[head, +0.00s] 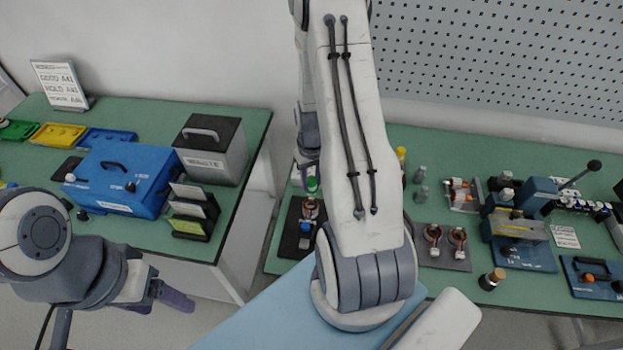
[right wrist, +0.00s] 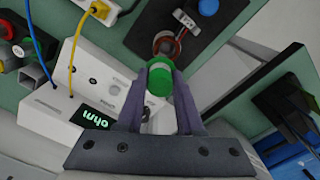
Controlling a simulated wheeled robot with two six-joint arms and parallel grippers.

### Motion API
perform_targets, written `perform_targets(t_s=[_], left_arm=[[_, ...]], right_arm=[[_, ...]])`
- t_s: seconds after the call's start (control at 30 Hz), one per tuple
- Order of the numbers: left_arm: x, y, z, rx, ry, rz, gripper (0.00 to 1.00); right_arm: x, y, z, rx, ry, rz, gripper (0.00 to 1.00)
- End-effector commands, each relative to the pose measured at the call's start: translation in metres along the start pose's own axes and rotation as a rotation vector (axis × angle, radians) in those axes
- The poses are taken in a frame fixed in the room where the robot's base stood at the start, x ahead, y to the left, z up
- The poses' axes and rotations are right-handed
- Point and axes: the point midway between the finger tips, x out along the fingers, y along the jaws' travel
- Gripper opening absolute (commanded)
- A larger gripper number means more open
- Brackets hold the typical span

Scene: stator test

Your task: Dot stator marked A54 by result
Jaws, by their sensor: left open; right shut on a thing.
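My right gripper (right wrist: 165,95) is shut on a green-and-white dauber (right wrist: 159,82). In the head view, the dauber's green end (head: 312,184) shows below that gripper (head: 307,165), partly behind my arm. A stator (right wrist: 166,45) with copper windings lies just beyond the dauber on a dark fixture; it also shows in the head view (head: 311,208). Whether they touch, I cannot tell. Two more stators (head: 432,234) (head: 457,237) lie on a grey mat at right. No stator mark is readable. My left gripper (head: 172,297) is open and empty, in front of the left bench.
A white ohm meter (right wrist: 90,108) with yellow and blue leads stands beside the fixture. The left bench (head: 237,140) holds a blue box (head: 121,181), a grey bin (head: 212,150), coloured trays and a sign (head: 60,84). Presses and small parts crowd the right bench.

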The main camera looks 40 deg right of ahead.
Motion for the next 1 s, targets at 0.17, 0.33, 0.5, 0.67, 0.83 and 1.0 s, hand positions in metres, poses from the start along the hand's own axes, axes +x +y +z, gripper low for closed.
perform_targets(t_s=[0.17, 0.33, 0.5, 0.67, 0.83, 1.0], left_arm=[[0.001, 0.000, 0.000, 0.000, 0.000, 0.000, 0.68], [0.002, 0.000, 0.000, 0.000, 0.000, 0.000, 0.68], [0.004, 0.000, 0.000, 0.000, 0.000, 0.000, 0.68], [0.005, 0.000, 0.000, 0.000, 0.000, 0.000, 0.68], [0.007, -0.001, 0.000, 0.000, 0.000, 0.000, 0.68], [0.008, -0.001, 0.000, 0.000, 0.000, 0.000, 0.68]], right_arm=[[0.001, 0.000, 0.000, 0.000, 0.000, 0.000, 0.00], [0.003, 0.000, 0.000, 0.000, 0.000, 0.000, 0.00], [0.005, 0.000, 0.000, 0.000, 0.000, 0.000, 0.00], [0.006, 0.000, 0.000, 0.000, 0.001, 0.000, 0.00], [0.009, 0.000, 0.000, 0.000, 0.001, 0.000, 0.00], [0.011, 0.000, 0.000, 0.000, 0.001, 0.000, 0.00]])
